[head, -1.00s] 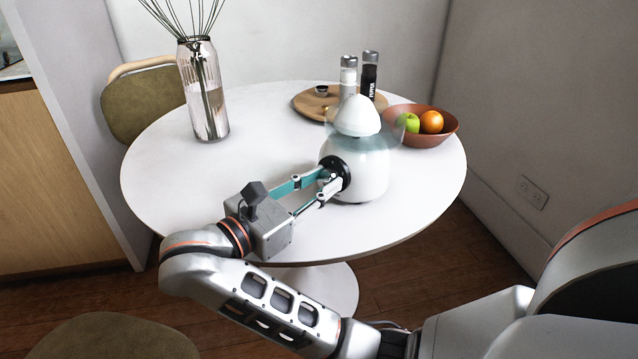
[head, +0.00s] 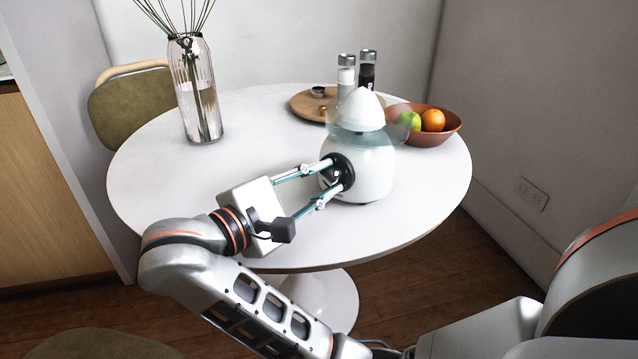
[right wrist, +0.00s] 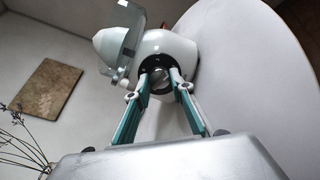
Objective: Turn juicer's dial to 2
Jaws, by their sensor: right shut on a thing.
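The white juicer (head: 368,172) stands upright on the round white table (head: 250,132), with a white cone and a clear bowl on top. Its dial is on a dark round plate (head: 347,168) on the side facing my right gripper. My right gripper (head: 332,180) is shut on the dial, its two fingers on either side of it. The right wrist view also shows the juicer (right wrist: 170,50) and the dial (right wrist: 160,80) between the fingertips. The fingers partly cover the dial, and I cannot read any marks on it. My left gripper is not in view.
A glass vase (head: 197,92) with stems stands at the left of the table. A wooden tray (head: 300,103) with two shakers is behind the juicer, and a fruit bowl (head: 440,136) is at its right. A green chair (head: 125,110) stands at the back left.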

